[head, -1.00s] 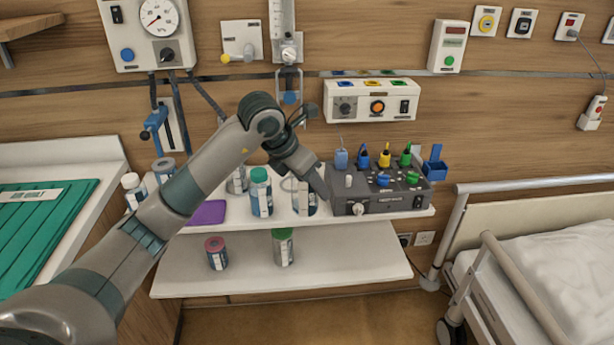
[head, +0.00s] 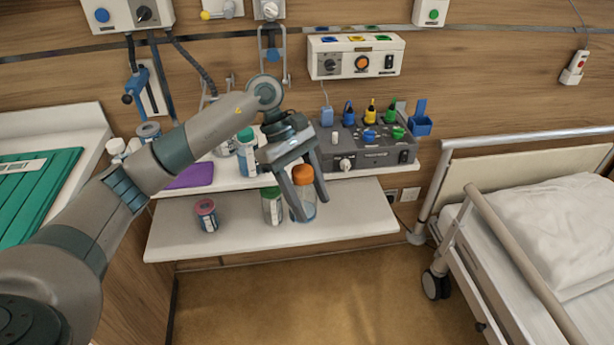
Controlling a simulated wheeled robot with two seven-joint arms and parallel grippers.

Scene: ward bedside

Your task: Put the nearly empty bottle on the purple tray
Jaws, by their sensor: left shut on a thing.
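My left gripper (head: 311,208) is shut on an orange-capped bottle (head: 306,207). The bottle is upright and looks mostly clear. It is held in front of the shelves, and the gripper's fingers partly cover it. The purple tray (head: 192,176) lies flat on the upper shelf, left of the gripper. My left forearm crosses just in front of the tray and hides part of it. No bottle shows on its visible part. My right gripper is not in view.
A teal-capped bottle (head: 246,155) stands on the upper shelf between tray and gripper. A grey control box (head: 365,150) stands to the right. The lower shelf (head: 345,222) holds a red-capped jar (head: 207,217) and a green-capped bottle (head: 272,208). A bed (head: 540,215) is at right.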

